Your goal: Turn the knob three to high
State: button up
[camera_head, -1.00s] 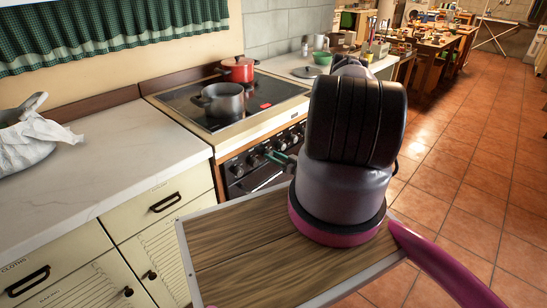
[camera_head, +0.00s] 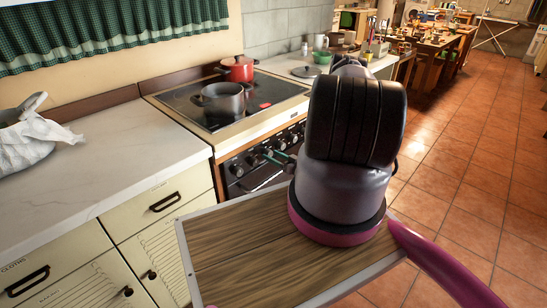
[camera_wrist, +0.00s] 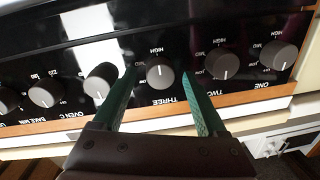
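Knob three (camera_wrist: 160,75) is a round grey knob on the black stove panel in the wrist view, with THREE printed below it and HIGH above it. It has a pale pointer line, roughly upright in the picture. My gripper (camera_wrist: 159,74) is open, with one green finger on each side of the knob. Gaps show between the fingers and the knob, and I cannot tell how deep the fingertips reach. In the head view my gripper (camera_head: 275,157) is at the stove front, with my arm hiding some of the panel.
Knob two (camera_wrist: 222,63) and knob one (camera_wrist: 278,55) are to the right, and the oven knob (camera_wrist: 101,80) is close on the left. A grey pot (camera_head: 223,100) and a red pot (camera_head: 238,70) stand on the stove top. A white counter (camera_head: 110,150) adjoins the stove.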

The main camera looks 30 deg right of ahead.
jog(key=shift+s, duration=0.1)
jog(key=v, duration=1)
jog(key=shift+s+d, duration=0.2)
jog(key=shift+s, duration=0.1)
